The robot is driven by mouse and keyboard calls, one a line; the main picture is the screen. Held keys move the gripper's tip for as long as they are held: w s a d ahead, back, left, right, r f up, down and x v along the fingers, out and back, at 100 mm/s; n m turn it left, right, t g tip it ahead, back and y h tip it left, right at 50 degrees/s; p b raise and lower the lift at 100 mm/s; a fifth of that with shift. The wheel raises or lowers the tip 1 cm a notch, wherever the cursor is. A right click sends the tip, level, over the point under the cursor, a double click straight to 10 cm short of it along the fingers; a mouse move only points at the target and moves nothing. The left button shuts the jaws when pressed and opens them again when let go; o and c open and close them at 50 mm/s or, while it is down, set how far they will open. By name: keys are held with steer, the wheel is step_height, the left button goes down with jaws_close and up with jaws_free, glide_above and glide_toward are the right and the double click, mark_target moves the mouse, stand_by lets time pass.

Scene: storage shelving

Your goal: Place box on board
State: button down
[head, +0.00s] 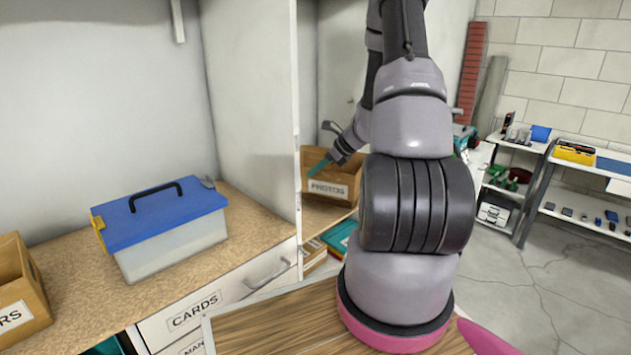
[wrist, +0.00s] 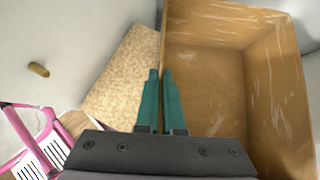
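An open brown cardboard box (head: 343,189) labelled PHOTOS is in the cabinet's right compartment, over the speckled board (head: 318,218). The wrist view looks into the box (wrist: 205,85), which appears empty. The board (wrist: 125,70) shows left of the box there. My gripper (head: 318,168) is at the box's near left side. In the wrist view its teal fingers (wrist: 160,74) are close together, one on each side of the box's left wall, and look shut on it. I cannot tell if the box rests on the board or hangs slightly above it.
A blue-lidded clear toolbox (head: 165,228) and another cardboard box (head: 20,290) stand on the left compartment's surface. A white upright panel (head: 270,110) divides the compartments. Books or folders (head: 340,238) lie below the right board. Metal shelving (head: 580,180) stands at far right.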

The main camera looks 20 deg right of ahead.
mark_target(316, 200)
steer(key=shift+f, duration=1.7)
steer(key=c, duration=1)
jaws_free()
steer(key=shift+c, duration=0.2)
steer(key=shift+s+d+r, duration=0.1)
steer(key=shift+r, duration=0.1)
steer(key=v, duration=1.1)
steer(key=shift+s+d+r, duration=0.15)
steer(key=shift+s+r, duration=0.1)
